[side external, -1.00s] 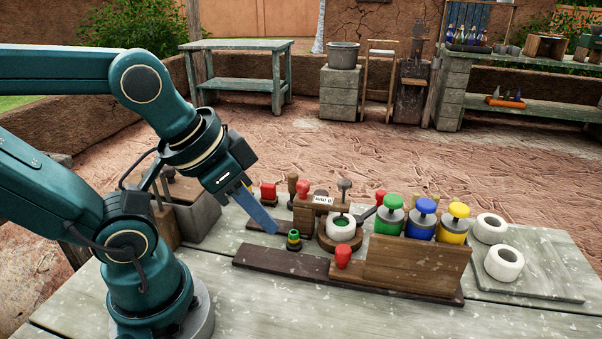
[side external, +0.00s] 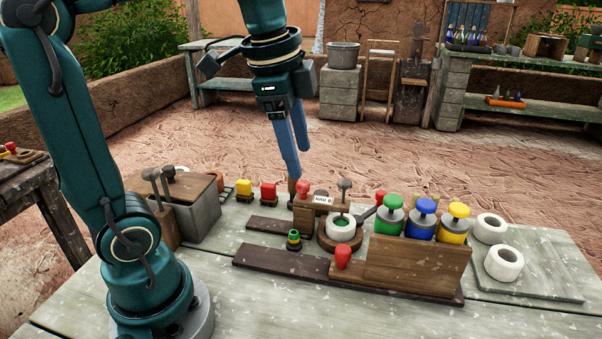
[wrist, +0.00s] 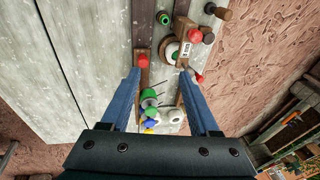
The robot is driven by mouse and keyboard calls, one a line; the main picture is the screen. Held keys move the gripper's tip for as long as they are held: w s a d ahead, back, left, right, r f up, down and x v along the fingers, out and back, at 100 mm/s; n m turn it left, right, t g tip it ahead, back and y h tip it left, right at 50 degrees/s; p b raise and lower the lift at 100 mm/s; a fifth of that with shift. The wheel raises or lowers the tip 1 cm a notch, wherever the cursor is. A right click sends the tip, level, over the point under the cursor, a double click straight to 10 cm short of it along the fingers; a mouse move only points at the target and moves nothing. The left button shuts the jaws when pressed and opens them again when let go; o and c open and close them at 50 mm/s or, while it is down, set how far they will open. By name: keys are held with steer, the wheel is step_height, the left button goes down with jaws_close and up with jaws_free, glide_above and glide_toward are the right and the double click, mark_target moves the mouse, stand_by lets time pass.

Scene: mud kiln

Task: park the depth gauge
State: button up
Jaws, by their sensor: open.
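My gripper (side external: 298,163) is open and empty, pointing down above the back of the bench workpieces; its fingers (wrist: 161,72) are spread in the wrist view. I cannot tell for sure which piece is the depth gauge. A small banded green, yellow and black piece (side external: 293,240) stands near a dark wooden strip and shows top-down in the wrist view (wrist: 164,18). A white cup with a green inside (side external: 341,228) sits on a round wooden base, beside a labelled wooden block (side external: 321,200) with a grey-knobbed post (side external: 344,187) near it.
Green (side external: 390,215), blue (side external: 423,218) and yellow (side external: 454,222) topped jars stand behind a wooden board (side external: 415,264). A red knob (side external: 342,257) stands in front. The front bench is clear.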

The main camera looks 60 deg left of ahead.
steer(key=m+g, duration=0.1)
steer(key=g, duration=0.1)
glide_toward(303, 182)
steer(key=d, duration=0.2)
steer(key=a+f, duration=0.1)
steer(key=w+a+f+g, duration=0.1)
steer(key=f, duration=0.1)
steer(key=shift+a+n+h, duration=0.1)
steer(key=shift+n+h, duration=0.2)
steer(key=shift+a+f, duration=0.1)
steer(key=shift+f, duration=2.6)
jaws_close()
